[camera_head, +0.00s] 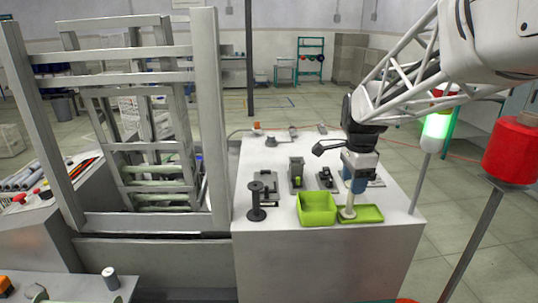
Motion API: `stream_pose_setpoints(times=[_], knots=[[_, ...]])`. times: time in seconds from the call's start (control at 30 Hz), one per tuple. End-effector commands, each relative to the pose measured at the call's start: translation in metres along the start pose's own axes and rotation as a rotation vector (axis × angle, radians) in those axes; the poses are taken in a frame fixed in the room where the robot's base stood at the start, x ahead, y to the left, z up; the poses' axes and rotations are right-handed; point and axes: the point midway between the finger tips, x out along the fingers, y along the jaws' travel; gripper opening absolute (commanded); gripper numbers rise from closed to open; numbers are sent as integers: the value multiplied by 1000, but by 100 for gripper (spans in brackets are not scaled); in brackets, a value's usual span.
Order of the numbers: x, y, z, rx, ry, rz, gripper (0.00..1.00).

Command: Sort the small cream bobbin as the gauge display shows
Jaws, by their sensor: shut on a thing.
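My gripper (349,203) points down at the front right of the white worktable (330,255). It is shut on the small cream bobbin (348,213), which is upright at the left end of a shallow green tray (372,214). I cannot tell whether the bobbin touches the tray floor. A deeper green bin (317,211) stands directly left of the tray; its inside looks empty. A small dark device with a green part (297,173), possibly the gauge, stands behind the bin. Its reading is too small to make out.
A dark spool stand (256,207) is left of the bin, with a dark fixture (266,181) behind it. Another small black device (326,178) is close to my gripper's left. A grey metal rack (140,150) rises left of the table. A red cylinder on a post (511,149) stands at right.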

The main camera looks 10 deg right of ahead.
Motion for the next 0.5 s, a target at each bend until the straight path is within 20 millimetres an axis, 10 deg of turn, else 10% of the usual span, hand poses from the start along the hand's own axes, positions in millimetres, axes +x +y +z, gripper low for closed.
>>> stream_pose_setpoints(times=[0.27, 0.3, 0.5], knots=[[0, 0, 0, 0, 0, 0, 30], [0, 0, 0, 0, 0, 0, 49], [0, 0, 0, 0, 0, 0, 75]])
